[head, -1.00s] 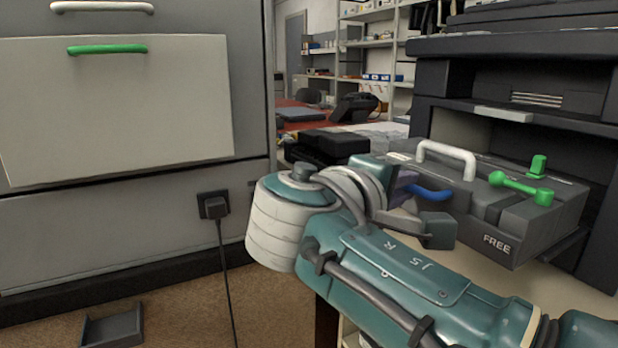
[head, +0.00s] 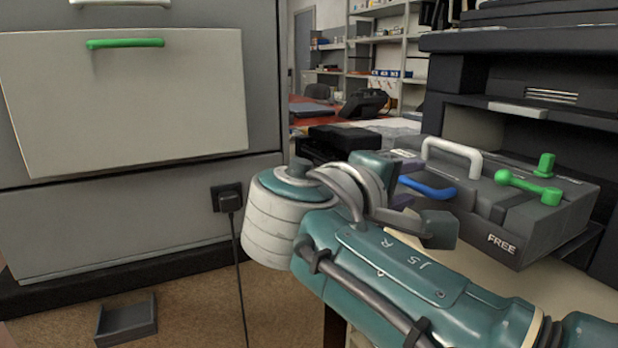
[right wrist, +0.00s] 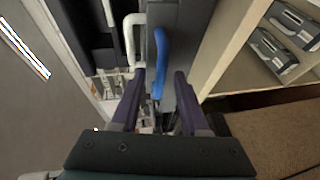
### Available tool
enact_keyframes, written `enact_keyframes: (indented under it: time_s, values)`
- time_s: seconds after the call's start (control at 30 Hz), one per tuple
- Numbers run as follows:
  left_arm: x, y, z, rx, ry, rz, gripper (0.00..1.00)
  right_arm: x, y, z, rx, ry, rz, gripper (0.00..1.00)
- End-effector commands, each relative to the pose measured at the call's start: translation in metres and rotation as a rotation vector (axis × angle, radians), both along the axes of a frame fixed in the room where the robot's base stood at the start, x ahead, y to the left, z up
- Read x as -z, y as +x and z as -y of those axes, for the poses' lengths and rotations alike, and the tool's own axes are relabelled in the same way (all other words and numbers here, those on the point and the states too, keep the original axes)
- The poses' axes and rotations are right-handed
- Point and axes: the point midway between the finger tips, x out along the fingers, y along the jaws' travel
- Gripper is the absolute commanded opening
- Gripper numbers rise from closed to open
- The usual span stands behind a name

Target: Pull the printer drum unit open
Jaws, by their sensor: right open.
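The dark grey drum unit (head: 480,225), marked FREE, sticks out of the black printer at the right. It carries a white handle (head: 452,150), a blue handle (head: 428,188) and a green dumbbell-shaped handle (head: 528,188). My right gripper (head: 403,182) is at the blue handle's left end, its purple fingers partly hidden by my wrist. In the right wrist view the right gripper (right wrist: 160,74) is open, with the lower end of the blue handle (right wrist: 160,48) between its fingertips. Contact cannot be told. The white handle (right wrist: 130,38) is just left of the fingers there. My left gripper is not in view.
A grey cabinet (head: 130,215) with a green-handled panel (head: 140,105) stands at the left. A plug and cord (head: 230,200) hang from it. A small dark tray (head: 126,322) lies on the brown floor. Shelves (head: 385,45) stand behind.

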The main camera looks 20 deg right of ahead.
Motion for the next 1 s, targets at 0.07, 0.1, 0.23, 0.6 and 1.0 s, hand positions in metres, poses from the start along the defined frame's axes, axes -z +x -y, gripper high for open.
enact_keyframes:
  time_s: [0.07,0.1,0.23,0.6,1.0]
  values:
    - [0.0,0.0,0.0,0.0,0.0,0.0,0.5,0.0,0.0,0.0,0.0,0.0,0.0,0.45]
    - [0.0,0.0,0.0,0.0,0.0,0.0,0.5,0.0,0.0,0.0,0.0,0.0,0.0,0.45]
    - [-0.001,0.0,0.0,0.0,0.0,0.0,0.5,-0.001,-0.002,-0.004,-0.001,0.0,-0.001,0.45]
    - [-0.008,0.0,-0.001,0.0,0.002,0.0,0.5,-0.014,-0.032,-0.063,-0.002,0.003,-0.001,0.45]
    - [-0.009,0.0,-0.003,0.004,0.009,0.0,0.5,-0.019,-0.045,-0.087,0.001,0.0,0.0,0.45]
